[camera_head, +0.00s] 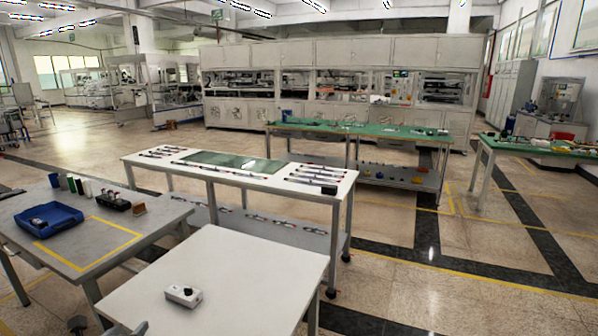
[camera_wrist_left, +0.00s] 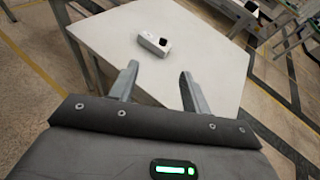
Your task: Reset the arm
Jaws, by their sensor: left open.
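My left gripper (camera_wrist_left: 158,82) is open and empty in the left wrist view, its two fingers apart and pointing toward a white table. In the head view only a small part of the left gripper (camera_head: 108,328) shows at the bottom left edge, beside the near corner of that table. My right gripper is not in either view.
A grey table (camera_head: 160,222) at left holds a blue bin (camera_head: 48,219) and small items, with a yellow taped outline. Behind stands a long white table (camera_head: 225,172) with rods and a green mat. Green-topped tables (camera_head: 370,130) stand farther back. Open floor (camera_head: 400,300) lies to the right.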

